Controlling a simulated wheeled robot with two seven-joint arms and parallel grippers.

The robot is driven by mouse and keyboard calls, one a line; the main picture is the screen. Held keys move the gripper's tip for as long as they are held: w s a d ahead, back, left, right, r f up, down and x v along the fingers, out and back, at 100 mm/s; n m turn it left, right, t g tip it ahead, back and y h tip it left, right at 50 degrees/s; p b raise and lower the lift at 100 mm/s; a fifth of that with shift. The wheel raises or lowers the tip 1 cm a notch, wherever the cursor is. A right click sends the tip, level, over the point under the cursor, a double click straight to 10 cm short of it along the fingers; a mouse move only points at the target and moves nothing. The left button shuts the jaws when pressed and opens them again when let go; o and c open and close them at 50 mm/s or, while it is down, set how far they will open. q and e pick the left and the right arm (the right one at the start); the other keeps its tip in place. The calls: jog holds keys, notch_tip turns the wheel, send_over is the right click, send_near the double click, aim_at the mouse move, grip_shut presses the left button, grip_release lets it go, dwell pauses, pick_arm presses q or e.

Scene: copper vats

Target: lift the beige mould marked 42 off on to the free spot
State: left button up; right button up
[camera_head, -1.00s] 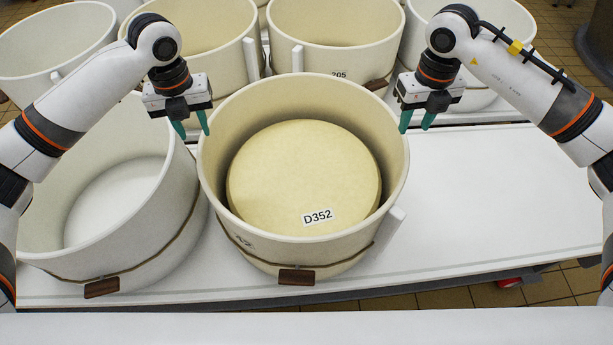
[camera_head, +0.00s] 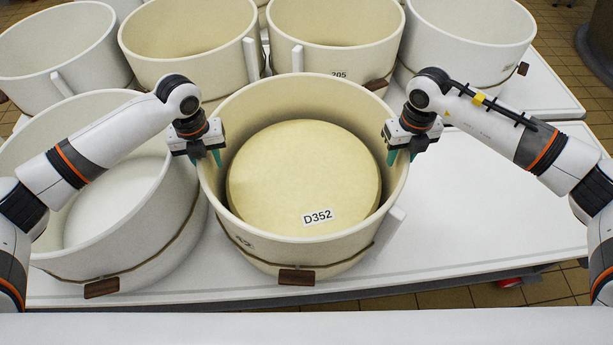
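The beige mould marked 42 (camera_head: 263,253) stands upright on the white table in the middle of the view. A round yellowish cheese labelled D352 (camera_head: 300,175) sits inside it. My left gripper (camera_head: 207,160) is at the mould's left rim, fingers pointing down, one finger showing inside the rim; the other is largely hidden. My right gripper (camera_head: 401,157) is at the right rim with its green fingers pointing down around the wall's line. Whether either touches the wall cannot be told. The free spot is the bare white tabletop (camera_head: 485,205) to the right.
A white empty mould (camera_head: 165,245) stands close on the left. Behind are beige moulds, one marked 205 (camera_head: 335,40), and a white mould (camera_head: 475,45) at the back right. The table's front edge runs below the moulds.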

pick_arm(q)
jog(key=shift+c, duration=0.4)
pick_arm(e)
jog(key=shift+c, duration=0.4)
pick_arm(q)
grip_shut()
pick_arm(e)
grip_shut()
pick_arm(q)
jog(key=shift+r, duration=0.15)
pick_arm(e)
jog(key=shift+r, duration=0.15)
